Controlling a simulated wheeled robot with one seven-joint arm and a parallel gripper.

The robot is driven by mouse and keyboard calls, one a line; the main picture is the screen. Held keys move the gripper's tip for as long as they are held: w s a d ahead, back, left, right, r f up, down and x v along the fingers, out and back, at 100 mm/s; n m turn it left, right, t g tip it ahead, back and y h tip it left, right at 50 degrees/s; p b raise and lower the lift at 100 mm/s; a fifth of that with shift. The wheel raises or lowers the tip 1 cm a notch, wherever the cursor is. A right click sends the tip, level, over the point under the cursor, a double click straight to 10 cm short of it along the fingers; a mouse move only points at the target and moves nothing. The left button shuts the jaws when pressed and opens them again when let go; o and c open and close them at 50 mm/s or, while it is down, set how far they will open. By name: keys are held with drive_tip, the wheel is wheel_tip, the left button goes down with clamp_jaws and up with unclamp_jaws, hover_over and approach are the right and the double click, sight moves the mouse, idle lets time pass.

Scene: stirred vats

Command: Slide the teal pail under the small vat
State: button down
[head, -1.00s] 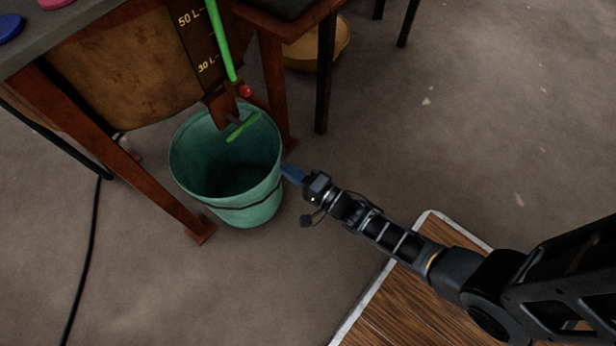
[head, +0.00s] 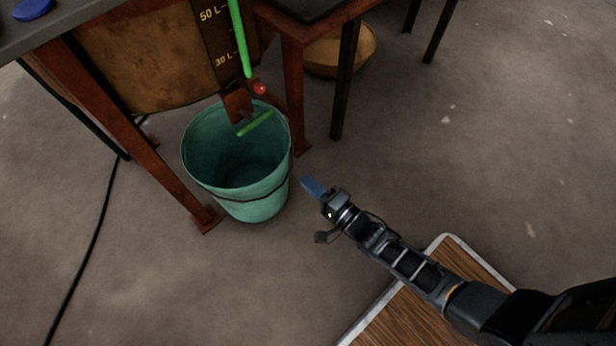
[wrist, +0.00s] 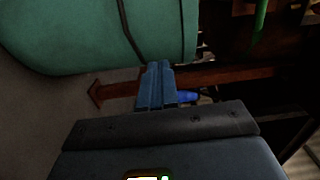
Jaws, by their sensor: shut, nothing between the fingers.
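The teal pail (head: 255,203) stands upright on the floor, its open top under the rusty spout (head: 238,105) of the small vat (head: 130,75). The vat hangs in a rust-red frame and has a scale marked 50 L and 30 L. My gripper (head: 307,184) is shut and empty, with blue fingers, just right of the pail, with a narrow gap between them in the head view. In the wrist view the pail (wrist: 90,35) fills the upper left, beyond the shut fingers (wrist: 156,72). The pail's inside is dark and its contents cannot be made out.
A frame leg (head: 170,175) stands left of the pail, another (head: 297,110) behind its right side. A green rod (head: 240,40) and a red knob (head: 260,89) are above the pail. A yellow basin (head: 340,55) sits behind. A black cable (head: 95,230) lies left.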

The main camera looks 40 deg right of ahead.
drive_tip(key=s+p, duration=0.1)
drive_tip(key=s, duration=0.7)
drive_tip(key=shift+s+d, duration=0.3)
drive_tip(key=shift+a, duration=0.1)
